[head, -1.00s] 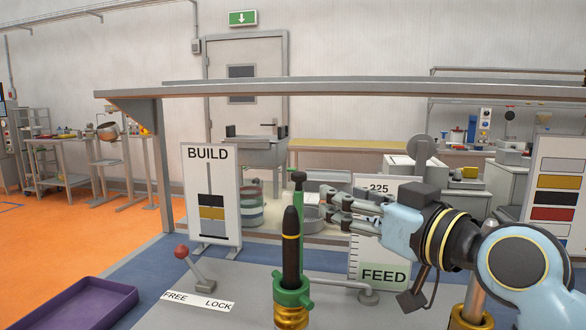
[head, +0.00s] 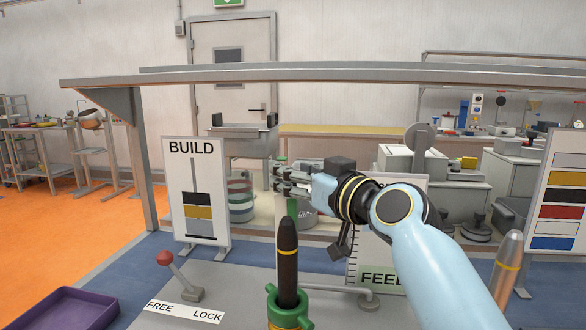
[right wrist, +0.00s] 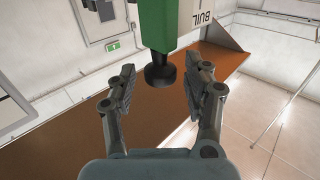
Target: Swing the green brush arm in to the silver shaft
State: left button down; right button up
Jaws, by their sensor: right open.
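The green brush arm (head: 293,208) stands upright behind the black shaft (head: 288,265), mostly hidden by my gripper in the head view. In the right wrist view the green arm (right wrist: 157,25) ends in a black knob (right wrist: 160,75). My right gripper (head: 282,178) reaches in from the right at the knob's height. Its jaws (right wrist: 165,72) are open, one finger on each side of the knob, with gaps showing. The silver shaft (head: 507,268), with a gold band, stands at the far right, partly behind my forearm. My left gripper is not in view.
A red-knobbed lever (head: 165,258) leans to the left above a FREE/LOCK label (head: 184,311). The black shaft stands in a green collar (head: 289,306). A purple tray (head: 62,310) lies front left.

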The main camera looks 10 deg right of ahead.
jog(key=shift+w+a, duration=0.15)
jog(key=shift+w, duration=0.3)
jog(key=shift+s, duration=0.1)
jog(key=c, duration=1)
grip_shut()
jog(key=shift+a+f, duration=0.1)
jog(key=shift+a, duration=0.05)
